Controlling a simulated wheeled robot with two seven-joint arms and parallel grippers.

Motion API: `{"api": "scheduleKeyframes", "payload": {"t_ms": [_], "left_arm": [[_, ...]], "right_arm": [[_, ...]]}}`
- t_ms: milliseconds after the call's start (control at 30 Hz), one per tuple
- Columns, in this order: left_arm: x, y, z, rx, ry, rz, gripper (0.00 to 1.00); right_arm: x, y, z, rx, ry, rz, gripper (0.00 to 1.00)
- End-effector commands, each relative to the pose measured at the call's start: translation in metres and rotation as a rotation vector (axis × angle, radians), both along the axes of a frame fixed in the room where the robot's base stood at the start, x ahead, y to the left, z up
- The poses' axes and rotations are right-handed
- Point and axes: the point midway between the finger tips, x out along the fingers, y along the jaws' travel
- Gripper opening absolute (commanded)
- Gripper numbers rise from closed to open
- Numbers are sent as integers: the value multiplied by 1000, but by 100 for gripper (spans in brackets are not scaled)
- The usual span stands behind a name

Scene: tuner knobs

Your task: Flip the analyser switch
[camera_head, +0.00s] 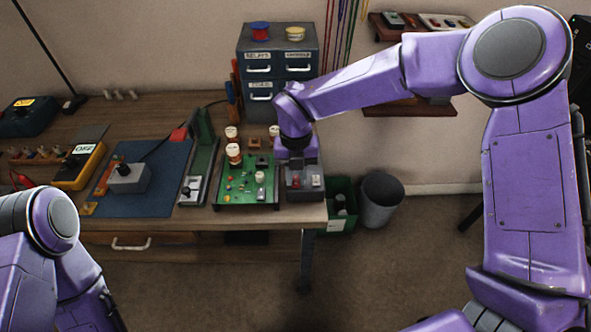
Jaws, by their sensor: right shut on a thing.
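A small grey box (305,193) with a red piece and a pale piece on its front stands at the right end of the bench. My right gripper (297,167) points down over the back of this box and is shut on a part of it. The gripper hides that part, so I cannot make out its shape or which way it is set. A yellow device (72,180) with a sign reading OFF stands at the left of the bench. No label naming the analyser is readable. My left arm is at the lower left, and its gripper is out of view.
A green circuit board (238,190) with knobs and parts sits just left of the grey box. A blue mat (140,200) bears a grey block. A drawer cabinet (277,45) stands behind. A green crate (340,220) and a bin (381,205) stand right of the bench.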

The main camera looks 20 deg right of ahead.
Motion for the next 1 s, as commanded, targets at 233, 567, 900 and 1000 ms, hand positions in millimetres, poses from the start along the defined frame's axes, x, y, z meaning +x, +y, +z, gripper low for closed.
{"api": "scheduleKeyframes", "payload": {"t_ms": [233, 567, 900, 1000], "left_arm": [[0, 0, 33, 0, 0, 0, 0], [0, 0, 33, 0, 0, 0, 0], [0, 0, 33, 0, 0, 0, 0], [0, 0, 33, 0, 0, 0, 0]], "right_arm": [[6, -2, 4, 49, 167, -3, 0], [7, -3, 1, 60, 203, -2, 0], [6, -3, 1, 59, 204, -2, 47], [6, -3, 1, 59, 204, -1, 47]]}}
